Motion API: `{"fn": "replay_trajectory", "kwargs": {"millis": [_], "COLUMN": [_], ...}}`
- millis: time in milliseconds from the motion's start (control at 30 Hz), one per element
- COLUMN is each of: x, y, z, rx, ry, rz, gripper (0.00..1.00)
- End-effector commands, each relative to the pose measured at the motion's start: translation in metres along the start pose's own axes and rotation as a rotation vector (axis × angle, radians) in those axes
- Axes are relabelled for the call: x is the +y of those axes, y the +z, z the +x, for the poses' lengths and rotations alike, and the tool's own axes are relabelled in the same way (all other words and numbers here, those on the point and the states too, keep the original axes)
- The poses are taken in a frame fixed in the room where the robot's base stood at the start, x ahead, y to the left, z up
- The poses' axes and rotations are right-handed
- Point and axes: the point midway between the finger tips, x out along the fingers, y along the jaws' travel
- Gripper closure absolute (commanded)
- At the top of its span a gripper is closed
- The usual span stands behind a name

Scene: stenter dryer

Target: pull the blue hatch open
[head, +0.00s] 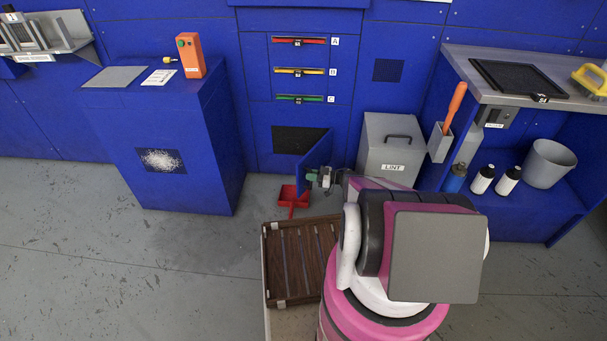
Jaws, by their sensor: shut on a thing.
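The blue hatch (312,163) is a small door low on the blue machine wall. It stands swung out from the wall, hinged at its right side. The dark opening (292,140) behind it shows to its upper left. My fingers and the handle are small, and my arm covers the area to the lower right.
A grey LINT bin (387,150) stands close to the right of the hatch. A red dustpan (293,196) lies on the floor below it. A brown slatted tray (290,258) is nearer me. A blue cabinet (180,140) stands left, with open floor before it.

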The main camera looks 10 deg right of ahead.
Motion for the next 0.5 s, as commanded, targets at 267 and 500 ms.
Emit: {"fn": "replay_trajectory", "kwargs": {"millis": [267, 500], "x": [-0.002, -0.0021], "y": [-0.0011, -0.0011], "z": [-0.0126, -0.0141], "rx": [0.003, 0.003], "ry": [0.001, 0.001], "rz": [0.002, 0.002], "gripper": [1.0, 1.0]}}
